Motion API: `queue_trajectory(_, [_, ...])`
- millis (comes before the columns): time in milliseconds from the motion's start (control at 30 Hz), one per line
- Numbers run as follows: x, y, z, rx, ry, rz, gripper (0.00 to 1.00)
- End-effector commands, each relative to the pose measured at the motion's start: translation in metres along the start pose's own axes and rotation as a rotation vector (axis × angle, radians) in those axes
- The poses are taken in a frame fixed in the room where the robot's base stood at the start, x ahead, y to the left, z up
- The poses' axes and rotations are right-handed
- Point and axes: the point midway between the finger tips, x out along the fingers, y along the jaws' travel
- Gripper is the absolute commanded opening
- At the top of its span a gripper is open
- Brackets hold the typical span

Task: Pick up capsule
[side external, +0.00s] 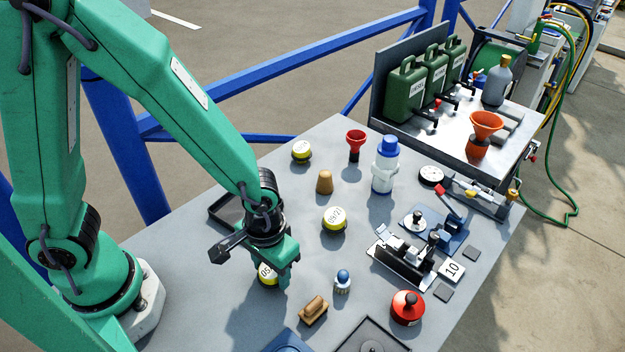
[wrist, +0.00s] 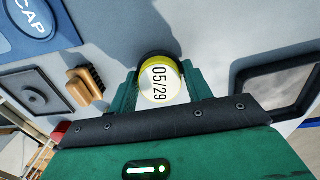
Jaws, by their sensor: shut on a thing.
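A round capsule (wrist: 158,82) with a yellow rim, a dark base and a white top marked 05/29 sits between my gripper's green fingers in the wrist view. In the side external view the capsule (side external: 266,272) is partly hidden by a finger. My gripper (side external: 275,280) points down and is shut on it, at or just above the grey table; I cannot tell whether it touches. Two similar yellow-and-white capsules stand apart, one near the table's middle (side external: 334,220) and one at the back (side external: 301,152).
A wooden brush (side external: 314,310) and a small blue-topped bottle (side external: 342,281) stand close to the right of my gripper. A black-rimmed tray (wrist: 283,88) lies on the other side.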

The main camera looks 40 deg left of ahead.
Motion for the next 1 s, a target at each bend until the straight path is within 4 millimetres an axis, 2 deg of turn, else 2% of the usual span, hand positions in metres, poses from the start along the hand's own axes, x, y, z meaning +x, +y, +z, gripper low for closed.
queue_trajectory(367, [-0.008,0.0,-0.001,0.0,0.002,0.001,0.26])
queue_trajectory(733, [-0.041,0.001,-0.001,0.0,0.004,0.003,0.26])
queue_trajectory(1000, [-0.063,0.015,0.034,0.007,0.003,0.003,0.26])
